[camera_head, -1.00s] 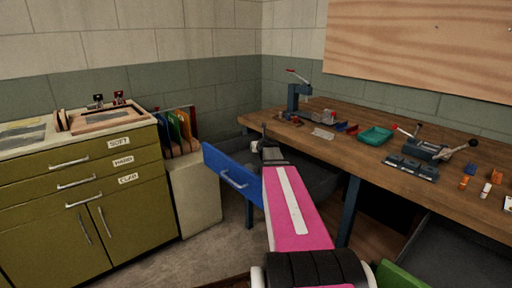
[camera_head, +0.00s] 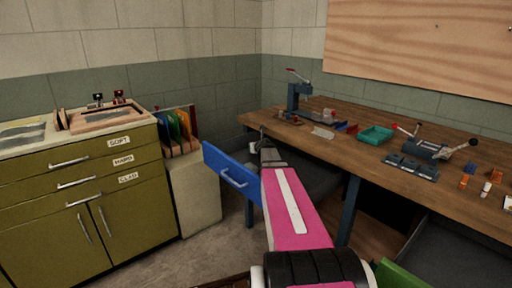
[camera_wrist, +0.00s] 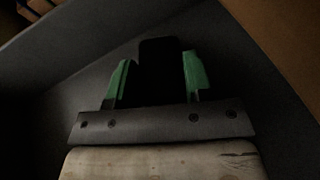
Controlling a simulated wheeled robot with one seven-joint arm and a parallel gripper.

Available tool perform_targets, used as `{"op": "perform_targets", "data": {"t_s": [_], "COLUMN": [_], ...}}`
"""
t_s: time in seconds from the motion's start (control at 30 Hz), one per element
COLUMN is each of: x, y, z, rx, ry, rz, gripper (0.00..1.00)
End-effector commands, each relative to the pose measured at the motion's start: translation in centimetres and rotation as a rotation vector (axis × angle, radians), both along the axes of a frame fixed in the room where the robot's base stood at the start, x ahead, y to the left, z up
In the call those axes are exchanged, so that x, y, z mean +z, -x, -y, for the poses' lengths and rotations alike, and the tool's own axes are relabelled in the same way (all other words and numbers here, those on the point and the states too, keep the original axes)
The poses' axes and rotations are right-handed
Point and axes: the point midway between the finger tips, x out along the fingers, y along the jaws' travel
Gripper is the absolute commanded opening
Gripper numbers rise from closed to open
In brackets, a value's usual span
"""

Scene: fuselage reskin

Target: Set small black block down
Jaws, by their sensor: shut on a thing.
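My gripper (camera_wrist: 158,80) has two green fingertips in the wrist view, shut on a small black block (camera_wrist: 160,62). The block stands out between the fingers, dark against a dark grey surface. The block cannot be made out in the head view. Whether it touches the grey surface below cannot be told.
The wooden workbench (camera_head: 400,136) carries a teal tray (camera_head: 376,134), a lever press (camera_head: 297,95), a vise (camera_head: 428,150) and several small parts. An olive cabinet (camera_head: 85,190) stands at the left, with coloured folders (camera_head: 178,130) beside it. Dark grey walls surround the gripper in the wrist view.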

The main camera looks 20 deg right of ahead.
Motion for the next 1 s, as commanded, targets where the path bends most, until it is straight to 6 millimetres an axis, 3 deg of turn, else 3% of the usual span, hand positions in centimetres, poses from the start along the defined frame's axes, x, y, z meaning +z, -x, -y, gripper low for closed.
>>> {"op": "perform_targets", "data": {"t_s": [0.13,0.17,0.2,0.23,0.57,0.77,1.0], "x": [-0.1,-0.1,-0.1,-0.1,0.0,1.2,2.7], "y": [0.0,0.0,0.0,0.0,0.0,0.0,4.2], "z": [0.0,0.0,0.0,0.0,0.0,0.0,-0.3], "rx": [-0.001,0.000,0.000,0.000,0.000,0.001,0.000], "ry": [0.000,0.000,0.000,0.000,0.000,0.000,0.000], "rz": [0.002,0.000,0.000,0.000,0.000,0.001,0.001], "gripper": [0.06,0.56,0.69,0.72,0.72,0.72,0.72]}}
